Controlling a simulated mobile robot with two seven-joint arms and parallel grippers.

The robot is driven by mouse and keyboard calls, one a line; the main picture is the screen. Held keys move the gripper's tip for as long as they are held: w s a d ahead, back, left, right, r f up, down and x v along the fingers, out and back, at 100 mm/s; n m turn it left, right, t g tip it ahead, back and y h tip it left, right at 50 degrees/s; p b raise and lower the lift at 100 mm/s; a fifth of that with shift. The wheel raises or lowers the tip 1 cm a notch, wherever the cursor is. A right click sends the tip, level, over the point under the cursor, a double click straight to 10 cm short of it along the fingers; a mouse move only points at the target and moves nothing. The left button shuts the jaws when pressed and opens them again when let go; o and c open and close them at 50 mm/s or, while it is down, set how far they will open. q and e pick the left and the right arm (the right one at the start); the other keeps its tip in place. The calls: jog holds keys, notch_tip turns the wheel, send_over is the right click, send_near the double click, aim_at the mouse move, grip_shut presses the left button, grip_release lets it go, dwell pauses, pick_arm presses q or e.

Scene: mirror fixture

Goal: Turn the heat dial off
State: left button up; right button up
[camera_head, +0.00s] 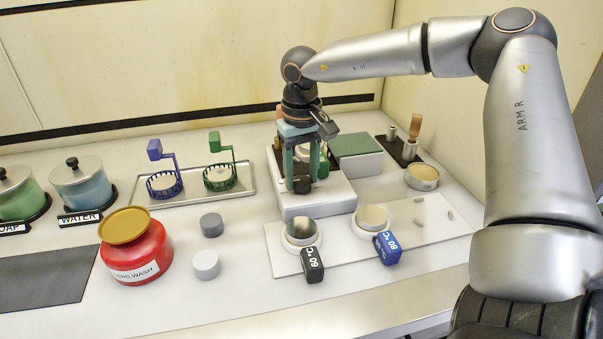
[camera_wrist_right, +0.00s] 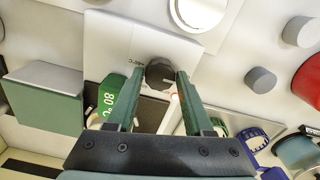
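The heat dial (camera_wrist_right: 160,74) is a dark, faceted knob on the front of a white heater box (camera_wrist_right: 105,45) with small lettering beside the dial. The heater box (camera_head: 318,199) also shows in the head view under my right gripper. My right gripper (camera_wrist_right: 159,73) points down with its two green fingers apart. In the right wrist view the dial lies between the fingertips, with what look like narrow gaps at its sides. I cannot tell whether the fingers touch it. In the head view my right gripper (camera_head: 302,184) partly hides the dial. My left gripper is in neither view.
A green-topped box (camera_head: 358,152) stands right of the heater. In front lie a white plate with two dishes and tags (camera_head: 312,265) (camera_head: 387,248). A red wash jar (camera_head: 135,252), grey pucks (camera_head: 207,264) and a basket tray (camera_head: 200,198) are left.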

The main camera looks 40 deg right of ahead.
aim_at(302, 179)
jog(key=o, duration=0.3)
jog(key=shift+o, duration=0.2)
notch_tip(302, 179, up, 13)
jog(key=p, duration=0.1)
jog(key=shift+f, duration=0.2)
dwell(0.5)
